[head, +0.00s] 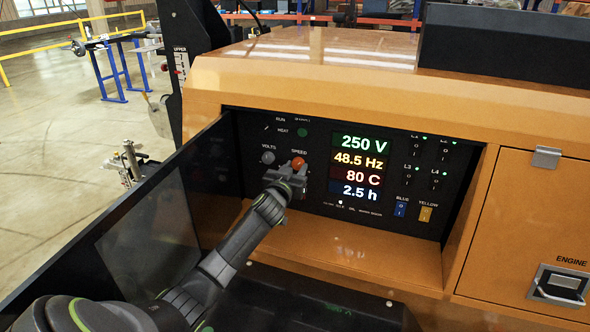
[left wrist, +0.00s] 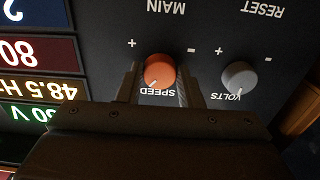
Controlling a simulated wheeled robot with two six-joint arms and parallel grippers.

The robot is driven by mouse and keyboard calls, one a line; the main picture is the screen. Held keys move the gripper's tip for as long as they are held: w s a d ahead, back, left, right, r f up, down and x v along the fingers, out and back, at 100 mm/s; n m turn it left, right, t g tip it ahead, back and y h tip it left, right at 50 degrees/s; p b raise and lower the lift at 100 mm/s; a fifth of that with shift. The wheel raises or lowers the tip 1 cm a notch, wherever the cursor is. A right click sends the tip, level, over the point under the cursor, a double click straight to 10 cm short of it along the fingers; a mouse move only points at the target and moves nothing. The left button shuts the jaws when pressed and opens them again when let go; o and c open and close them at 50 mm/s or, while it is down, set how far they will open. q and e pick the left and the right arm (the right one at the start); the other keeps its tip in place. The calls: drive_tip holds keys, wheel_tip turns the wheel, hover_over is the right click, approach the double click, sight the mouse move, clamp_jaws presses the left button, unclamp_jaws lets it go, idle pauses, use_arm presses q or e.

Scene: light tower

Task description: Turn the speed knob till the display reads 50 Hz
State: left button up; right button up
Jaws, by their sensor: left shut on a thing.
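The orange speed knob (head: 298,163) sits on the black control panel (head: 275,150), just left of the display. It also shows in the left wrist view (left wrist: 159,72), where its light mark points toward the SPEED label. The display (head: 361,166) reads 250 V, 48.5 Hz, 80 C and 2.5 h; its 48.5 Hz line is yellow. My left gripper (head: 297,171) is at the knob and shut on it, with one finger on each side in the left wrist view (left wrist: 158,82). My right gripper is in neither view.
The grey volts knob (head: 268,157) is close beside the speed knob; it shows in the left wrist view (left wrist: 238,77). Blue (head: 401,209) and yellow (head: 426,214) switches are at lower right. An open dark panel door (head: 130,225) stands along the left. An orange ledge (head: 350,262) runs below.

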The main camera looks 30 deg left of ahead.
use_arm(q)
drive_tip(key=shift+c, duration=1.2)
drive_tip(key=m+p, duration=0.1)
drive_tip(key=m, duration=0.3)
drive_tip(key=shift+r+m, duration=0.1)
drive_tip(key=shift+m, duration=0.3)
drive_tip(key=m+p, duration=0.1)
drive_tip(key=m, duration=0.2)
drive_tip(key=shift+m, duration=0.3)
drive_tip(key=shift+m+p, duration=0.75)
drive_tip(key=shift+m, duration=0.85)
